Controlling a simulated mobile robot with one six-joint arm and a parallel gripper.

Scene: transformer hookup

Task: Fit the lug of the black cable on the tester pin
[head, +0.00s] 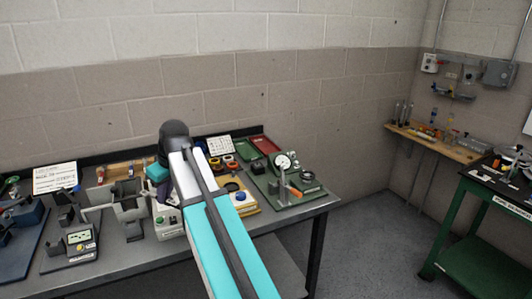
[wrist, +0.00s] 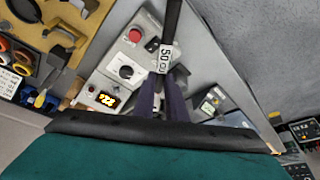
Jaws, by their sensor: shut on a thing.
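In the wrist view my gripper (wrist: 163,88) is shut on the black cable (wrist: 173,18). The cable is a dark, straight length running up the picture from between the fingers, with a white tag (wrist: 165,58) reading about "50" on it. I cannot make out the lug. A grey box (wrist: 112,82) with a red button, a dial and a lit orange display lies just left of the fingers. A smaller device (wrist: 211,104) with a pale display is to their right; it looks like the meter in the head view (head: 80,238). I cannot pick out the tester pin.
A yellow tool board (wrist: 60,25) is at the upper left of the wrist view. In the head view, a green board (head: 285,190) with a gauge stands at the bench's right end. Grey fixtures (head: 130,205) crowd the bench left of my arm. A green cart (head: 470,255) is far right.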

